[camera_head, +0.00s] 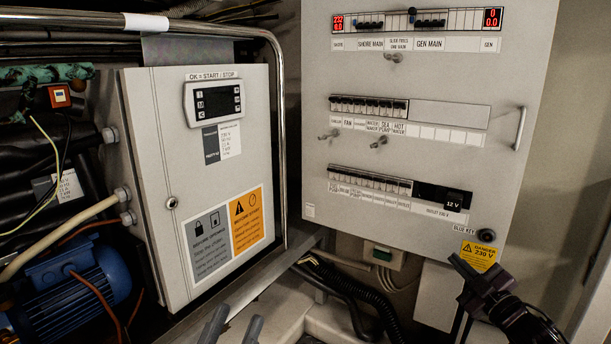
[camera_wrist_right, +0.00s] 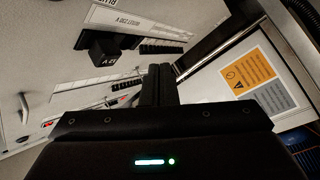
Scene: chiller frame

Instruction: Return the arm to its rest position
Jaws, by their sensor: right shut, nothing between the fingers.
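My right gripper (camera_head: 460,264) is at the lower right in the head view, just in front of the lower part of the switch panel (camera_head: 440,80). In the right wrist view its fingers (camera_wrist_right: 160,82) are together with nothing between them. My left gripper (camera_head: 235,324) shows only as two grey fingertips at the bottom edge of the head view. They stand apart with nothing visible between them, and the rest of that arm is out of frame.
A blue motor (camera_head: 70,295) and cables are at the lower left. A yellow danger label (camera_head: 478,256) lies close to my right gripper.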

